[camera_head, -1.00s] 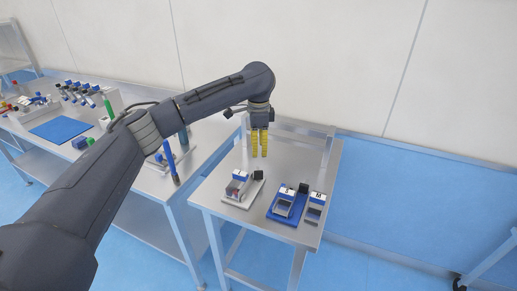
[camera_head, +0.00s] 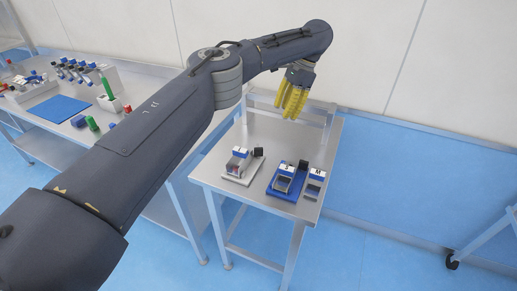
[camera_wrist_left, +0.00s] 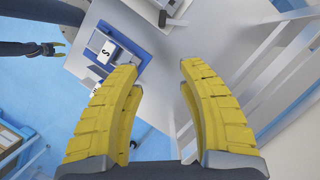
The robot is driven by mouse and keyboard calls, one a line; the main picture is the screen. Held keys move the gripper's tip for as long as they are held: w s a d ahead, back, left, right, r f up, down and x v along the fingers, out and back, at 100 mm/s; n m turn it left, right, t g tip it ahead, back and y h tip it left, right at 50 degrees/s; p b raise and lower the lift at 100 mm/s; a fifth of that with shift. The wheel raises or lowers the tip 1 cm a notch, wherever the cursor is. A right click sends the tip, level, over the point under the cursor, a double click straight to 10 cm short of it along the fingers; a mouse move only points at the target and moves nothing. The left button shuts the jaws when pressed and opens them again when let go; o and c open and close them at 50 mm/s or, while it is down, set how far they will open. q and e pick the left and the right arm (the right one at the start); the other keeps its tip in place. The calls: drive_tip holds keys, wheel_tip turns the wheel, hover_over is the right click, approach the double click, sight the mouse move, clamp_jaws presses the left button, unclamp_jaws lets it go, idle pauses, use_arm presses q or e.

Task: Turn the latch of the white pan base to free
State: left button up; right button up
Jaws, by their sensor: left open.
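The white pan base (camera_head: 242,171) sits on the left part of the small steel table in the head view, with a blue-and-white block on it. A small black part (camera_head: 258,152) stands at its back right corner; it may be the latch, but its setting is too small to read. My left gripper (camera_head: 287,112) has yellow fingers and hangs above the table's back part, up and right of the white base, touching nothing. In the left wrist view its fingers (camera_wrist_left: 158,68) are wide apart and empty. My right gripper (camera_wrist_left: 49,50) shows small at the upper left there, its jaws unclear.
A blue base (camera_head: 286,192) with a similar block and black part stands right of the white one; it also shows in the left wrist view (camera_wrist_left: 137,56). A small grey holder (camera_head: 314,185) is beside it. A longer bench (camera_head: 75,155) with racks stands left.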

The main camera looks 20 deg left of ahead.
use_arm(q)
drive_tip(key=a+n, duration=0.2)
drive_tip(key=a, duration=0.1)
approach(259, 148)
drive_tip(key=shift+g, duration=0.4)
drive_tip(key=x, duration=1)
drive_tip(key=shift+w+a+f, duration=0.15)
drive_tip(key=shift+w+f, duration=0.05)
drive_tip(key=shift+w, duration=0.2)
